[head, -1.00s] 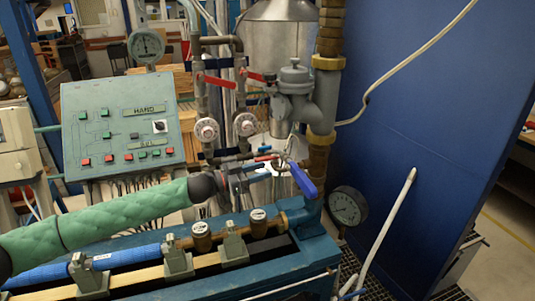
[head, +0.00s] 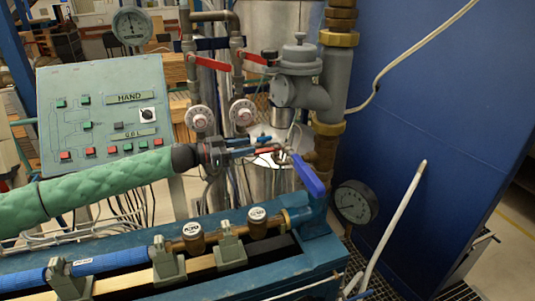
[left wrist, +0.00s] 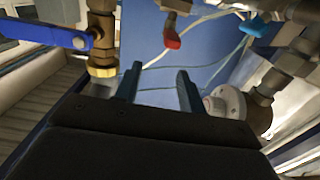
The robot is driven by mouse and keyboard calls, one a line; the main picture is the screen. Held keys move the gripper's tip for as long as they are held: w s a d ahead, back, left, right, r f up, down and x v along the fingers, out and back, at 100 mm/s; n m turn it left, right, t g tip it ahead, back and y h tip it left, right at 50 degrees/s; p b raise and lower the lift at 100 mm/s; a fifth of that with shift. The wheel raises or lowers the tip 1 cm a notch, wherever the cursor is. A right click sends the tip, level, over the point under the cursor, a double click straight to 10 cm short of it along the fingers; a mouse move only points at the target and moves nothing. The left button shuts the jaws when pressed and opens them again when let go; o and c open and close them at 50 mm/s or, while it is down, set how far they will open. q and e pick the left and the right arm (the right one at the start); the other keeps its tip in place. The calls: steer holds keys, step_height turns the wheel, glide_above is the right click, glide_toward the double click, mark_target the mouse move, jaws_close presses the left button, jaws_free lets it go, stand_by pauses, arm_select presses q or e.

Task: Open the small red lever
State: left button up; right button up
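The small red lever (head: 266,150) sits on the pipework left of the blue lever (head: 308,176). In the left wrist view a red lever (left wrist: 172,39) shows beyond the fingertips, near the top middle. My left gripper (head: 256,146) reaches in from the left, with its fingers close to the small red lever in the head view and partly overlapping it. The left wrist view shows the two fingers (left wrist: 159,82) apart, with nothing between them. Whether a finger touches the lever cannot be told. My right gripper is not in view.
Two larger red levers (head: 216,80) are on the upright pipes above. The blue lever (left wrist: 50,38) is at upper left in the left wrist view. A white round knob (head: 200,117), a green control panel (head: 105,115) and a pressure gauge (head: 354,202) stand nearby.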

mark_target(269, 150)
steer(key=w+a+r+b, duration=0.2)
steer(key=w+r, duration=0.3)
arm_select(q)
steer(key=w+d+f, duration=0.1)
steer(key=d, duration=0.1)
steer(key=w+d+f+p, duration=0.1)
steer(key=d, duration=0.1)
steer(key=d+f+p, duration=0.1)
steer(key=d, duration=0.1)
steer(key=shift+w+d+f, duration=0.1)
steer(key=shift+w+d, duration=0.05)
steer(key=shift+w, duration=0.25)
steer(key=shift+w+d+f+p, duration=0.1)
steer(key=shift+w+d+p, duration=0.1)
steer(key=shift+d+p, duration=0.25)
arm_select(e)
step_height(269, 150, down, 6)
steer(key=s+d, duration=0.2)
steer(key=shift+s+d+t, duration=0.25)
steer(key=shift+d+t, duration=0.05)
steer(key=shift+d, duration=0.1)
arm_select(q)
steer(key=shift+d, duration=0.1)
jaws_close()
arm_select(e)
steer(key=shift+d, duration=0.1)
